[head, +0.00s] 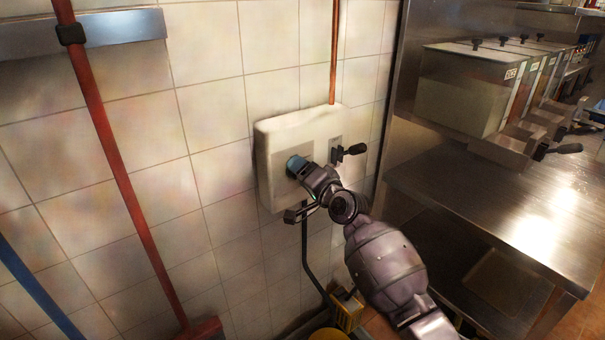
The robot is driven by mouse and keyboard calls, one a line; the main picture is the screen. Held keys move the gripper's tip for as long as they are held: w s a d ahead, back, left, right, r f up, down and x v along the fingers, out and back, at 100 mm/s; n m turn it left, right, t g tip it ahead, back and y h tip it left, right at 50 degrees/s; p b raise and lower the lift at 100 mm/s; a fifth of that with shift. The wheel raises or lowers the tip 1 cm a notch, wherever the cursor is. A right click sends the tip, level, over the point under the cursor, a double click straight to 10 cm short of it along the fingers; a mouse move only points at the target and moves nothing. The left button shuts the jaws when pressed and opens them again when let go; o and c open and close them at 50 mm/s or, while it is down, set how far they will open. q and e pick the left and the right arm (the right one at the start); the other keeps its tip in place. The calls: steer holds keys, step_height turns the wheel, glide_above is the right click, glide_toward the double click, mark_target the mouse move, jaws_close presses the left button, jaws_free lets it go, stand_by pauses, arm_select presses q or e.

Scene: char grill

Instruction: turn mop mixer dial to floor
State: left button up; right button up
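The mop mixer (300,125) is a white box fixed to the tiled wall at the middle of the head view. Its dial (295,163) shows as a small blue-grey round part on the front face. My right gripper (296,193) is in front of the box, its fingers spread apart. The upper finger overlaps the dial in the picture; whether it touches cannot be told. The lower finger is below, near the box's bottom edge. The gripper hides part of the dial, and I cannot read its setting. My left gripper is not in view.
A black lever (350,152) sticks out at the box's right side. A steel counter (450,190) and dispensers (462,92) stand at right. A yellow object (348,312) is below.

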steer(key=v, duration=1)
steer(key=shift+s+d, duration=0.2)
steer(key=shift+s, duration=0.1)
